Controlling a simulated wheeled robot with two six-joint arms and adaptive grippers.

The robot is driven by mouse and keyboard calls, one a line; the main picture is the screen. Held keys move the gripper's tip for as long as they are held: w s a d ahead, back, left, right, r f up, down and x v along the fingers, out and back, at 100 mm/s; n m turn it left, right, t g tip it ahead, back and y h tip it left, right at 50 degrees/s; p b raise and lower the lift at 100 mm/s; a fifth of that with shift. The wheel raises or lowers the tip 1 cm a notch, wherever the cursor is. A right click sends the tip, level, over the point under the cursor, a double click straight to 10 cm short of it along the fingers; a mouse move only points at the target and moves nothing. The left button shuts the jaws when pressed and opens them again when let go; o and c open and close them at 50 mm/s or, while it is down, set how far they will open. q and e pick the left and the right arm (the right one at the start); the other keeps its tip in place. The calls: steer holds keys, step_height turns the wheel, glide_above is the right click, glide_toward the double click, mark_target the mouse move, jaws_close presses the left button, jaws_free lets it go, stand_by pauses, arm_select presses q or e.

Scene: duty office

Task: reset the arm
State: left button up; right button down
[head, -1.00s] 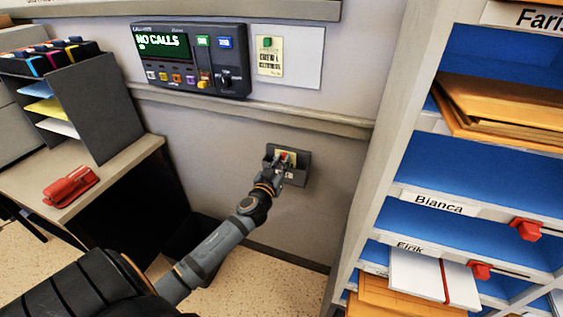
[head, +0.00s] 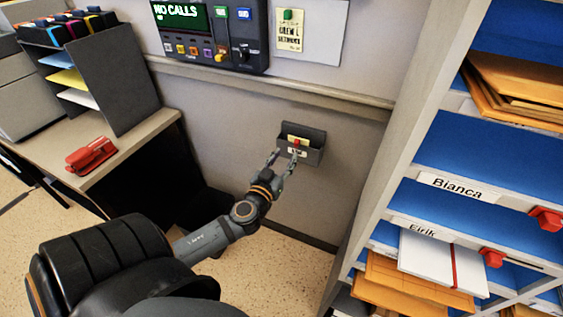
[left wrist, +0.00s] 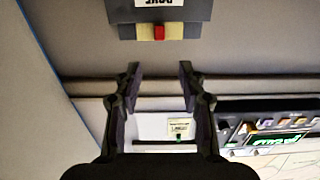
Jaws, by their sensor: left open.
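My left gripper (head: 283,158) is open and empty, low in front of the wall. In the head view its fingertips overlap the lower left of a small dark wall holder (head: 315,155). A pale yellow card with a red piece (head: 296,143) sits in the holder. The left wrist view shows the open fingers (left wrist: 158,72) apart, with the holder (left wrist: 190,27) and its red piece (left wrist: 159,33) beyond the tips and a clear gap between. My right gripper is not in view.
A call panel (head: 210,35) reading "NO CALLS" is on the wall above, beside a card with a green piece (head: 288,15). Blue-lined shelves (head: 480,145) with envelopes stand at right. A desk (head: 125,155) with a red stapler (head: 91,156) and a paper sorter (head: 115,75) is at left.

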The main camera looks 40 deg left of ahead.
arm_select(q)
steer(key=shift+v, duration=1.1)
